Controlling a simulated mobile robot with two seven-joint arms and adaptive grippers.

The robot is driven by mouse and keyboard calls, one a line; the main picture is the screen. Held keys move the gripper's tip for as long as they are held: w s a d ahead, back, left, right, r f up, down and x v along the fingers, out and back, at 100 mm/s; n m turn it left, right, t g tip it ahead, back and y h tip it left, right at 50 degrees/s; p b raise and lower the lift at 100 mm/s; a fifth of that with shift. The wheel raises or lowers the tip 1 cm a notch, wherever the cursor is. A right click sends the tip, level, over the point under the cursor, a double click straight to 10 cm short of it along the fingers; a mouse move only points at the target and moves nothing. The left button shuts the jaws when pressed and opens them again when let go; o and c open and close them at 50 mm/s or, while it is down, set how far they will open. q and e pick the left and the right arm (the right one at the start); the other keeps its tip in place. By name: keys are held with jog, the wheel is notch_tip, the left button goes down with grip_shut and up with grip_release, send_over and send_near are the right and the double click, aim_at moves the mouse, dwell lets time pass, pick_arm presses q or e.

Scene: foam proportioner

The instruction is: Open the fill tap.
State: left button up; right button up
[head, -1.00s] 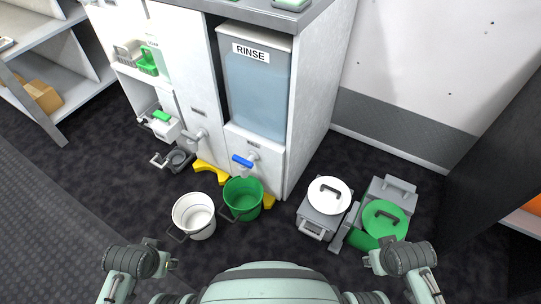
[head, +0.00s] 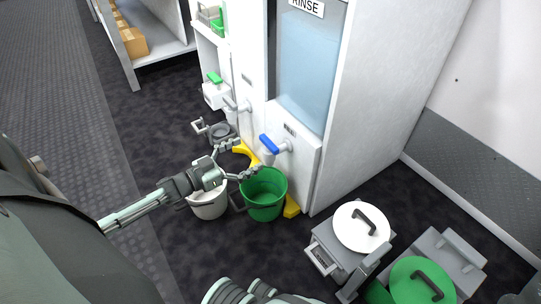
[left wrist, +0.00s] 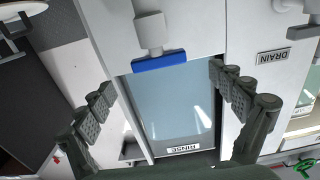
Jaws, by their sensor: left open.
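The blue-handled tap (head: 269,144) sticks out from the white cabinet below the rinse tank, above the green bucket (head: 264,196). I cannot read the small label by it. In the left wrist view its blue bar handle (left wrist: 159,62) lies crosswise on a pale valve body. My left gripper (head: 247,158) is open and empty, to the left of the blue handle and apart from it. In the left wrist view the open fingers (left wrist: 161,80) stand either side of the handle's line, not touching it. My right gripper is out of view.
A grey tap (head: 237,106) is left of the blue one; a DRAIN label (left wrist: 272,57) shows beside it. A white bucket (head: 209,203) stands beneath my left gripper. Bins with a white lid (head: 361,227) and a green lid (head: 421,282) stand at right.

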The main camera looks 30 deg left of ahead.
aim_at(266, 145)
pick_arm(q)
jog(key=b+x, duration=0.2)
jog(key=x, duration=0.5)
jog(key=shift+w+d+r, duration=0.15)
jog(key=shift+w+d, duration=0.1)
jog(key=shift+w, duration=0.05)
jog(key=c, duration=1.2)
